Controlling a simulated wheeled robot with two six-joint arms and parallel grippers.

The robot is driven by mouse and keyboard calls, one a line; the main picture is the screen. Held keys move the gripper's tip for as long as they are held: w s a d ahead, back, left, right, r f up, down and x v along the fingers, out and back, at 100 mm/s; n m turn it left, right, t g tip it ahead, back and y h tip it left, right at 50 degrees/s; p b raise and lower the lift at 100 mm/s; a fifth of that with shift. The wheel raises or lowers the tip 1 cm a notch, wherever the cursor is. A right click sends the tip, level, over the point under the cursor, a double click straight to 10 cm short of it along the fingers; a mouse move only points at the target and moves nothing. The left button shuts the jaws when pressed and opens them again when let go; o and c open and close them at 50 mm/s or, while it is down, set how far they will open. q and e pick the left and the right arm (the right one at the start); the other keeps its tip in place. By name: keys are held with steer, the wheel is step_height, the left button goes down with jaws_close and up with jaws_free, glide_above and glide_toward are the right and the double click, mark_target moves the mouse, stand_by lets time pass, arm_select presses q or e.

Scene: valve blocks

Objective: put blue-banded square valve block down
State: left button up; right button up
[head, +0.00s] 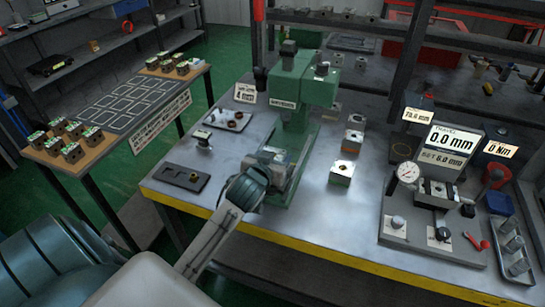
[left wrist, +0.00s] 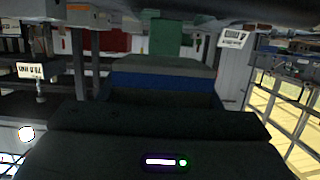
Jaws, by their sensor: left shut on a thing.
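My left gripper (head: 280,165) is beside the lower part of the green press in the head view, over the workbench (head: 310,215). In the left wrist view a grey block with a blue band (left wrist: 165,84) sits at the dark jaws (left wrist: 165,103), which are shut on it. Its lower part is hidden by the jaws. In the head view I cannot clearly make out the held block against the press and gripper. I cannot tell whether it touches the bench. My right gripper is not in view.
The green press (head: 304,85) stands close by the gripper. Several blocks stand right of it, the nearest (head: 341,172) on open bench. A dark tray (head: 175,182) lies left. A gauge fixture (head: 420,215) is at right. A side table (head: 118,98) carries more blocks.

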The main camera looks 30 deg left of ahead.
mark_target(273, 150)
arm_select(q)
steer(key=shift+w+a, duration=1.05)
steer(key=shift+w, duration=0.1)
steer(key=shift+f+p, duration=0.4)
steer(key=shift+f, duration=1.45)
steer(key=shift+f, duration=0.55)
steer(key=o, duration=1.4)
steer(key=shift+r, duration=0.15)
steer(key=b+v, duration=0.1)
steer(key=v, duration=1.1)
steer(key=shift+r, duration=0.35)
